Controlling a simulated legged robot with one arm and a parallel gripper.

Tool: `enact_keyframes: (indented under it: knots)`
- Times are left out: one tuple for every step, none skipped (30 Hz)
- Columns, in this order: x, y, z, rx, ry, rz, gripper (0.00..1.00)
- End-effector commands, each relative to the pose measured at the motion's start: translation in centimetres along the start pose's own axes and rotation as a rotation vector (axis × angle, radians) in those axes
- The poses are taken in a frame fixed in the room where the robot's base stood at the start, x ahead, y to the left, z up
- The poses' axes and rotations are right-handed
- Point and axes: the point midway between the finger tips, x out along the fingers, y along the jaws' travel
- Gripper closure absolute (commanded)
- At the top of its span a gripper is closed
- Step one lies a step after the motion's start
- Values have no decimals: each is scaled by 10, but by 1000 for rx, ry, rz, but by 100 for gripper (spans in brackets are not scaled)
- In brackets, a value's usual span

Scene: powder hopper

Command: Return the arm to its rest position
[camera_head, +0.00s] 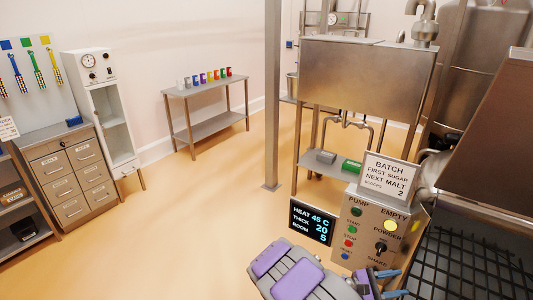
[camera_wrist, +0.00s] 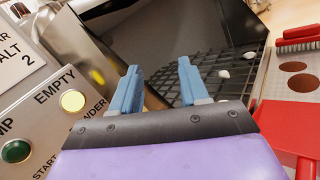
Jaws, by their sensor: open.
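My arm, grey with purple pads, reaches in from the bottom of the head view. My gripper (camera_head: 392,284) with blue fingers is beside the lower right of the control panel (camera_head: 375,238). In the wrist view my gripper (camera_wrist: 157,85) has its two blue fingers spread apart with nothing between them. Beyond the fingers is a hopper with a dark grid (camera_wrist: 205,75), with a few small white lumps (camera_wrist: 223,74) on or near it. The grid (camera_head: 470,260) also shows at the lower right of the head view.
The control panel with a lit yellow lamp (camera_wrist: 73,101), the batch sign (camera_head: 388,173) and a black display (camera_head: 311,223) stand close to my arm. A red object (camera_wrist: 290,125) and a brush (camera_wrist: 298,40) lie at the right of the wrist view. The floor (camera_head: 190,230) at left is clear.

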Motion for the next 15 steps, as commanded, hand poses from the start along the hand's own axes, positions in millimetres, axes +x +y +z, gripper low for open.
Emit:
enact_keyframes:
  knots:
    - [8,-4,21,37,-14,-54,55]
    - [12,-8,32,58,-20,-89,55]
    - [16,-14,45,83,-26,-135,55]
    - [19,-18,55,103,-30,-167,55]
    - [21,-23,65,126,-33,-202,55]
    - [24,-30,77,152,-34,-248,55]
    - [25,-35,86,173,-34,-281,55]
    - [26,-41,94,195,-34,-315,55]
    - [27,-48,104,220,-32,-360,55]
    - [27,-55,112,240,-29,-395,55]
    - [27,-61,120,261,-26,-429,55]
    - [26,-69,129,285,-20,-473,55]
    - [25,-75,135,305,-14,-508,55]
    - [23,-81,141,326,-6,-541,55]
    - [21,-89,148,350,5,-584,55]
